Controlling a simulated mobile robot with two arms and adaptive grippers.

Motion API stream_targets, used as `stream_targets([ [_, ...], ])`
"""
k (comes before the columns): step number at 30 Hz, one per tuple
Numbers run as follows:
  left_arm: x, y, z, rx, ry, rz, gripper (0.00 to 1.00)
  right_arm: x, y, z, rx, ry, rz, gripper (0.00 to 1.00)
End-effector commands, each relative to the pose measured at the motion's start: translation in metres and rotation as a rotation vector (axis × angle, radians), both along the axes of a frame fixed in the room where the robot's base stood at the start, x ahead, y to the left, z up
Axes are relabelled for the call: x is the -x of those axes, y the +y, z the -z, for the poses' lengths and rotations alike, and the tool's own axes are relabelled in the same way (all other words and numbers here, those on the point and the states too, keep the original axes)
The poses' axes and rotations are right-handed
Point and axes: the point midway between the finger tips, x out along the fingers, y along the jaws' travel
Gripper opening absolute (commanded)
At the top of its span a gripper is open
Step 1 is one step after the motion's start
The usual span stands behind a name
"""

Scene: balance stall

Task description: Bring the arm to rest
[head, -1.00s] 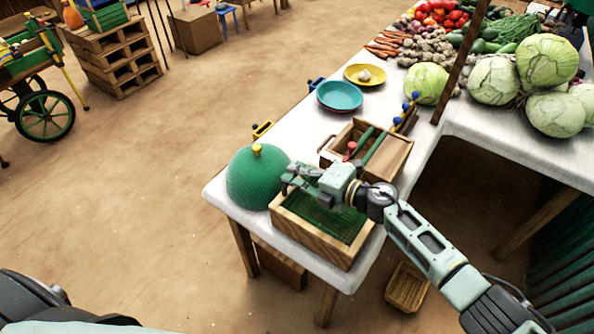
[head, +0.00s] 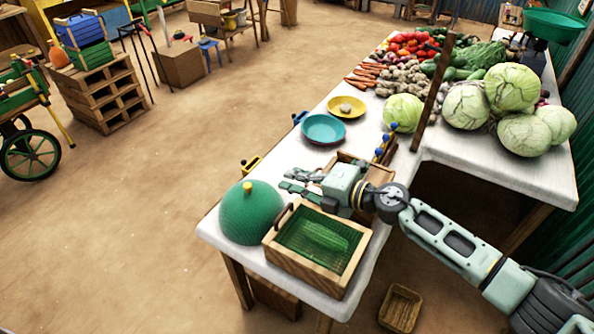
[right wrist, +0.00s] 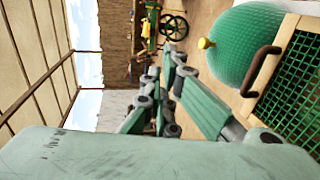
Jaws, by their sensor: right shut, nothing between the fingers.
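My right gripper (head: 294,181) is shut and empty. It hangs in the air above the table, near the far side of the wooden tray (head: 307,274) and right of the green mesh dome (head: 252,212). Its fingers also show in the right wrist view (right wrist: 172,95), with the dome (right wrist: 247,45) and the dark tray handle (right wrist: 262,70) beyond them. A ridged green vegetable (head: 325,235) lies in the tray, seen through or against green mesh. My left gripper is in neither view.
A second wooden box (head: 381,173) is partly hidden behind my right arm. A teal plate (head: 323,129), a yellow plate (head: 347,107) and cabbages (head: 514,88) are farther back on the white table (head: 360,270). A small basket (head: 400,307) is on the floor.

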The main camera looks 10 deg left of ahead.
Motion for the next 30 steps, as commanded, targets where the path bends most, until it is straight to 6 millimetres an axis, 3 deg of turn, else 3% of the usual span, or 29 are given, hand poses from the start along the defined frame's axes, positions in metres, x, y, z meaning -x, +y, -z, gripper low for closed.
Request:
stream_targets([
  [8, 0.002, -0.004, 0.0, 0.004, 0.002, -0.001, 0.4, 0.005, 0.005, -0.01, -0.06, 0.019, 0.03, 0.0],
  [11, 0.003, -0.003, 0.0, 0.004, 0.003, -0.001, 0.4, 0.01, 0.012, -0.029, -0.204, 0.072, 0.124, 0.0],
  [14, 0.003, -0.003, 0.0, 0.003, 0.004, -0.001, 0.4, 0.01, 0.0, -0.051, -0.401, 0.174, 0.301, 0.0],
  [16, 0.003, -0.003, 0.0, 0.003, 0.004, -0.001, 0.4, 0.006, -0.024, -0.059, -0.531, 0.269, 0.458, 0.0],
  [19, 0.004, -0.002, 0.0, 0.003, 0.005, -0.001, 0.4, 0.003, -0.072, -0.051, -0.671, 0.425, 0.699, 0.0],
  [23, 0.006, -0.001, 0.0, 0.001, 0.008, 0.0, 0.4, 0.02, -0.146, -0.011, -0.771, 0.656, 1.021, 0.0],
  [26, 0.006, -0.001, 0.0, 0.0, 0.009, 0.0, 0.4, 0.053, -0.201, 0.032, -0.79, 0.844, 1.256, 0.0],
  [30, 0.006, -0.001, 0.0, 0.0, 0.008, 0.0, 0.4, 0.12, -0.259, 0.084, -0.749, 1.085, 1.524, 0.0],
])
